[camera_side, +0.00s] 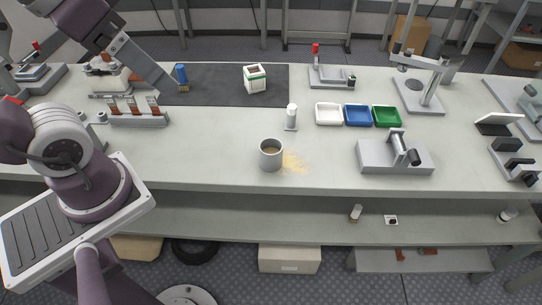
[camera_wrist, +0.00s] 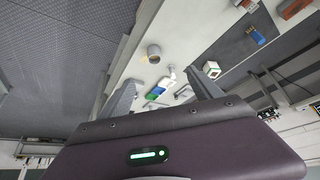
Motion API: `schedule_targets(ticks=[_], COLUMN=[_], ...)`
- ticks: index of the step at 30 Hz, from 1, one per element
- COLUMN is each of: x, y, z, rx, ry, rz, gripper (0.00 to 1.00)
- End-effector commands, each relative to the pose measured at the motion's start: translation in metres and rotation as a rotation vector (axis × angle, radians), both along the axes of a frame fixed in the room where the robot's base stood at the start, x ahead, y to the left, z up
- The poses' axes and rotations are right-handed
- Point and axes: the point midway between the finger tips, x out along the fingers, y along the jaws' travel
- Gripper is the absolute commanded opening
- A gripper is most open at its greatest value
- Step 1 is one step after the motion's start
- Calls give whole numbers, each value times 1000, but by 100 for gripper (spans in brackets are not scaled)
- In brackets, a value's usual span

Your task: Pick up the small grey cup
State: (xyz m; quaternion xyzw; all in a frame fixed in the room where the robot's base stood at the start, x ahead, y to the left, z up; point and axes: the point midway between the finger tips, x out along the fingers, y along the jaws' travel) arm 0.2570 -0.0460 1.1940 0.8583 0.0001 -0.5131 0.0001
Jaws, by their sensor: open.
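The small grey cup (camera_side: 271,155) stands upright near the front edge of the bench, with something brownish inside. It also shows in the wrist view (camera_wrist: 154,53), above the middle and apart from my fingers. My gripper (camera_side: 172,88) is at the upper left in the side view, over the left part of the dark mat and well away from the cup. In the wrist view my gripper (camera_wrist: 162,78) has its two fingers spread, with nothing held between them.
A yellowish spill (camera_side: 293,162) lies right of the cup. A white cylinder (camera_side: 291,117) stands behind it. White, blue (camera_side: 357,115) and green trays and a grey fixture (camera_side: 394,155) are to the right. A blue item (camera_side: 182,76) is near my fingertips on the dark mat (camera_side: 220,84).

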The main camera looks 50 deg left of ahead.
Motion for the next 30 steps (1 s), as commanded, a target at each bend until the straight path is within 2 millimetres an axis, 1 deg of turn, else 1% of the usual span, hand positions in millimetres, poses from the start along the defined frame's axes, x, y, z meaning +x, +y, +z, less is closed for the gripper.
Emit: schedule_targets(ticks=[1,2,3,5,6,8,9,11,12,14,15,16,17,18,19,20,21,23,24,26,27,29,30], x=[1,10,30,56,74,101,120,148,168,199,220,235,249,265,274,281,285,284,280,268,258,239,225], y=[0,7,21,40,52,69,80,93,100,107,106,104,99,89,80,70,58,40,31,19,14,8,5], z=[16,20,24,34,42,56,66,83,96,113,124,130,133,134,132,127,118,101,88,69,57,39,29], rx=[0,20,61,118,155,213,250,305,339,383,403,411,410,395,371,341,291,201,134,30,-43,-155,-233], ry=[-5,-26,-78,-160,-217,-307,-371,-472,-543,-653,-726,-779,-826,-879,-907,-926,-936,-928,-909,-866,-830,-765,-716], rz=[0,21,58,97,119,139,145,139,121,69,13,-42,-107,-206,-283,-363,-465,-604,-686,-797,-862,-949,-1001], gripper=[74,74,74,74,74,74,74,74,74,74,74,74,74,74,74,74,74,74,74,74,74,74,74])
